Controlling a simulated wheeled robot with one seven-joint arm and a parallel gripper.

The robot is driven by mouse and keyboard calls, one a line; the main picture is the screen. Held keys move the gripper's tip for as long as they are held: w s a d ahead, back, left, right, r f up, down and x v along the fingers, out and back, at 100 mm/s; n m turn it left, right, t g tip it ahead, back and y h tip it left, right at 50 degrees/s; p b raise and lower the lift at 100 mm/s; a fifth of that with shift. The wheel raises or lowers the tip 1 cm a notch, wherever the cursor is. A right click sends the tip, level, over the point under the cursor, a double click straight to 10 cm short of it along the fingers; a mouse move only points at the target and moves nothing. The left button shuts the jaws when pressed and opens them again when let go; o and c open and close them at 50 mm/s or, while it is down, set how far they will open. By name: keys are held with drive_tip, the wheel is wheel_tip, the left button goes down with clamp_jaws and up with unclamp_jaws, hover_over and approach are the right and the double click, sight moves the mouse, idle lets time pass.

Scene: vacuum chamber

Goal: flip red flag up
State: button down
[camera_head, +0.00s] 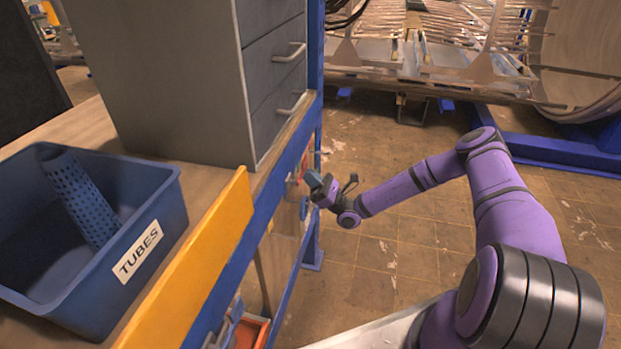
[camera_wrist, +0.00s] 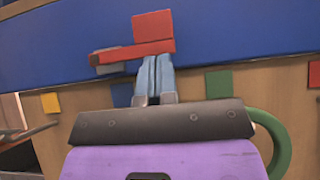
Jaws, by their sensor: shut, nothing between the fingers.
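The red flag (camera_wrist: 153,27) shows in the wrist view in front of a blue beam, with a red bar (camera_wrist: 122,53) running left from its lower part. My gripper (camera_wrist: 156,65) is shut and empty. Its fingertips are right at the lower edge of the red piece, and the red piece partly hides them. I cannot tell whether they touch it. In the head view my gripper (camera_head: 309,186) is at the side of the bench, by a small red part (camera_head: 304,164) that is mostly hidden.
The blue bench beam (camera_head: 258,205) runs close to my gripper. On the bench stand a grey drawer cabinet (camera_head: 195,90) and a blue bin (camera_head: 165,205) labelled TUBES. A green curved part (camera_wrist: 276,140) is near my gripper at the right. The tiled floor (camera_head: 390,250) is open.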

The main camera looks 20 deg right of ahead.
sight(305, 161)
drive_tip(key=shift+w+d+r, duration=0.1)
drive_tip(key=shift+w+r, duration=0.05)
drive_tip(key=shift+r, duration=0.3)
drive_tip(key=r+n+g, duration=0.1)
drive_tip(key=n, duration=0.1)
drive_tip(key=r+n+g+y, duration=0.1)
drive_tip(key=n+g, duration=0.1)
drive_tip(key=shift+w+d+y, duration=0.1)
drive_tip(key=shift+w+y, duration=0.05)
drive_tip(key=shift+y, duration=0.15)
drive_tip(key=n+g, duration=0.3)
drive_tip(key=r+n+g, duration=0.1)
drive_tip(key=n+g, duration=0.3)
drive_tip(key=n+g+y, duration=0.1)
drive_tip(key=n+g, duration=0.2)
drive_tip(key=n, duration=0.1)
drive_tip(key=shift+r+g, duration=0.3)
drive_tip(key=shift+r, duration=0.05)
drive_tip(key=s+a+r+n+g+h, duration=0.2)
drive_tip(key=n+h, duration=0.5)
drive_tip(key=n, duration=0.5)
drive_tip(key=shift+s+a+r+g+h, duration=0.35)
drive_tip(key=shift+s+r+g, duration=0.55)
drive_tip(key=shift+r+g, duration=0.6)
drive_tip(key=shift+d+r, duration=0.1)
